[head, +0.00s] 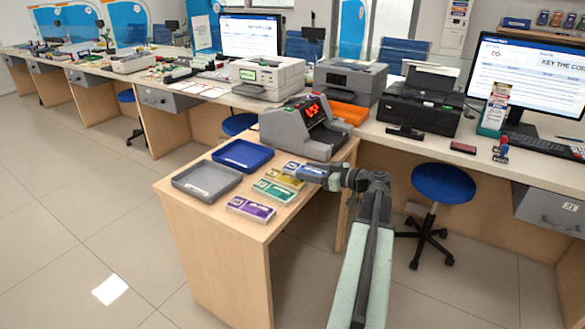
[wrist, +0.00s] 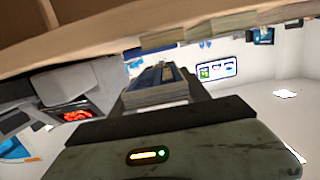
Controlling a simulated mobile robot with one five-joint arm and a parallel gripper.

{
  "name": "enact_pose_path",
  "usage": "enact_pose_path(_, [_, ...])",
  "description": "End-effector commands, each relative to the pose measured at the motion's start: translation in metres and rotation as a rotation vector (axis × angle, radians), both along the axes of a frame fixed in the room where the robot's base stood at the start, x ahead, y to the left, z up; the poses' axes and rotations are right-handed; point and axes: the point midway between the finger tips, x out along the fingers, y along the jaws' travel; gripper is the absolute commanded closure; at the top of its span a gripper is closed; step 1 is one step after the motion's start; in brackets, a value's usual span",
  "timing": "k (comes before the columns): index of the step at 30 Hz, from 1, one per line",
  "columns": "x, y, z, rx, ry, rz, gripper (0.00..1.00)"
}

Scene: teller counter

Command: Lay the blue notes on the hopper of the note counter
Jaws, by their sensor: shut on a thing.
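My gripper (head: 306,173) is shut on the blue notes (head: 291,167), a banded bundle, at the far right part of the small wooden table. The wrist view is upside down; there the blue notes (wrist: 158,82) sit between the two jaws, and a gap shows between them and the table. The note counter (head: 283,131), grey with a red lit display, stands just behind the gripper in the head view. It also shows at left in the wrist view (wrist: 62,82). The notes are beside the counter, not on its hopper.
Yellow notes (head: 287,181), green notes (head: 273,191) and purple notes (head: 251,208) lie in a row on the table (head: 222,219). A blue tray (head: 243,155) and a grey tray (head: 206,181) lie to their left. A white printer (head: 266,77) and an orange tray (head: 349,112) stand behind the counter.

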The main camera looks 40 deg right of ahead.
Motion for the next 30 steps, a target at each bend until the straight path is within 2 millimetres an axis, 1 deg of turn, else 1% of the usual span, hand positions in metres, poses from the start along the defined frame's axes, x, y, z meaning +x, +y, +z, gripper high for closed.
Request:
enact_pose_path(1, [0.016,-0.016,-0.003,0.0,0.0,0.002,0.92])
enact_pose_path(6, [0.056,-0.048,-0.008,0.0,0.0,0.001,0.92])
enact_pose_path(10, [0.075,-0.063,-0.01,0.0,0.0,0.0,0.92])
enact_pose_path(13, [0.081,-0.067,-0.01,0.0,0.0,-0.001,0.92])
enact_pose_path(17, [0.081,-0.067,-0.011,0.0,0.0,-0.001,0.92])
enact_pose_path(20, [0.081,-0.067,-0.023,0.0,0.0,-0.001,0.92])
enact_pose_path(24, [0.08,-0.067,-0.047,0.0,0.0,-0.001,0.92])
enact_pose_path(25, [0.08,-0.067,-0.05,0.0,0.0,-0.002,0.92])
enact_pose_path(30, [0.08,-0.067,-0.045,0.0,0.0,-0.002,0.92])
